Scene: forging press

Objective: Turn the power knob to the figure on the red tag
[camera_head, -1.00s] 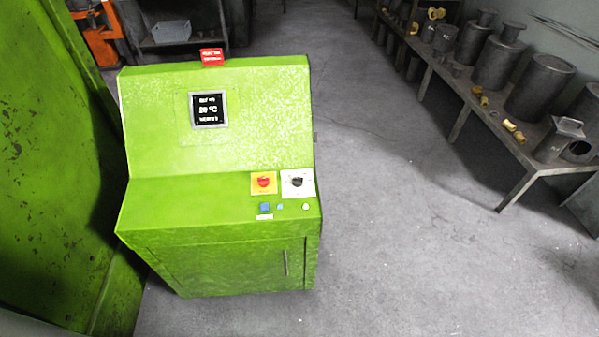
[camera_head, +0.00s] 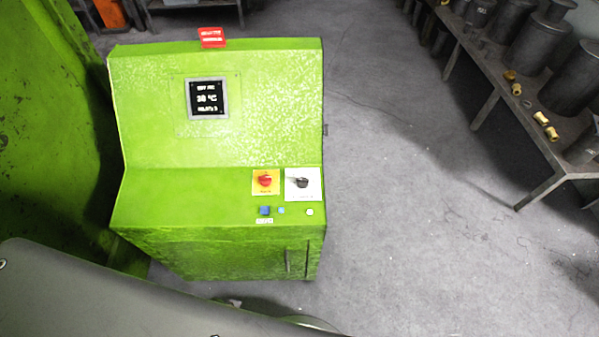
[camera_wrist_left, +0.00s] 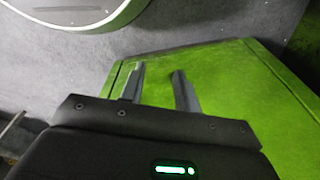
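The green control console (camera_head: 220,150) stands in the middle of the head view. The red tag (camera_head: 212,37) sits on its top edge; its writing is too small to read. A black display (camera_head: 207,98) is on the sloped face. On the lower panel are a red knob on a yellow plate (camera_head: 265,181) and a black knob on a white plate (camera_head: 302,183); which is the power knob I cannot tell. In the left wrist view my left gripper (camera_wrist_left: 158,72) has its two fingers apart with nothing between them, over a green surface. My right gripper is not in view.
A bench (camera_head: 545,150) with metal parts stands at the right. A green machine wall (camera_head: 45,130) is at the left. The floor between console and bench is clear.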

